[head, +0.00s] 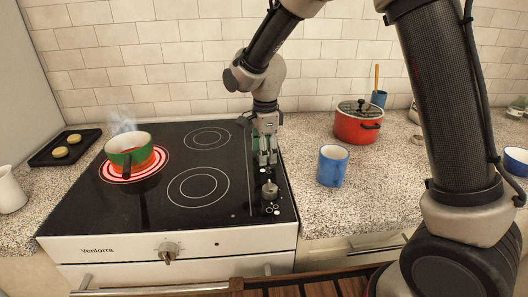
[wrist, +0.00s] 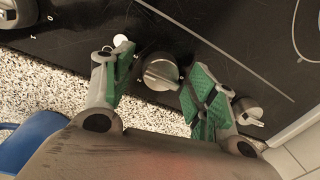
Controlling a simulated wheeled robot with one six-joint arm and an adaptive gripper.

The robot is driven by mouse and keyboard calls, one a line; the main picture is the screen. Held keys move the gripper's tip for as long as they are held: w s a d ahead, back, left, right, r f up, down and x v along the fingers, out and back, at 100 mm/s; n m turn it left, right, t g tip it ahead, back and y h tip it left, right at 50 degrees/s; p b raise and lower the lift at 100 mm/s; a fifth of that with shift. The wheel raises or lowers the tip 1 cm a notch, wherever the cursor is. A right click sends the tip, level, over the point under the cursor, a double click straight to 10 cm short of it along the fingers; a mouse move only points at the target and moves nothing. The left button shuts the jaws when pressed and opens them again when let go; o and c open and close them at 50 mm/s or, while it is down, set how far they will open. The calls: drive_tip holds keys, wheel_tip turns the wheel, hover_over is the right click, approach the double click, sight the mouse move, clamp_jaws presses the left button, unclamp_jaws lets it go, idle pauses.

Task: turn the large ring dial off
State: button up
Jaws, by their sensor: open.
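The black cooktop (head: 223,163) has a column of dials along its right edge. One grey dial (head: 269,190) shows just in front of my gripper (head: 268,158), which points down over the column. In the wrist view a round grey dial (wrist: 160,71) sits between my two open green-padded fingers, with no clear grip on it. Another dial (wrist: 247,110) lies right of the right finger, and a larger one (wrist: 18,12) is cut off at top left beside marks. I cannot tell which serves the large ring. The left ring (head: 106,172) glows red under a pot.
The striped pot (head: 128,152) steams on the glowing ring. A blue mug (head: 332,166) and a red lidded pot (head: 358,123) stand on the counter to the right. A front knob (head: 168,252) is on the oven panel. A dark tray (head: 45,157) lies at left.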

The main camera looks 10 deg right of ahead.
drive_tip(key=shift+f, duration=0.25)
drive_tip(key=shift+c, duration=0.2)
drive_tip(key=c, duration=1)
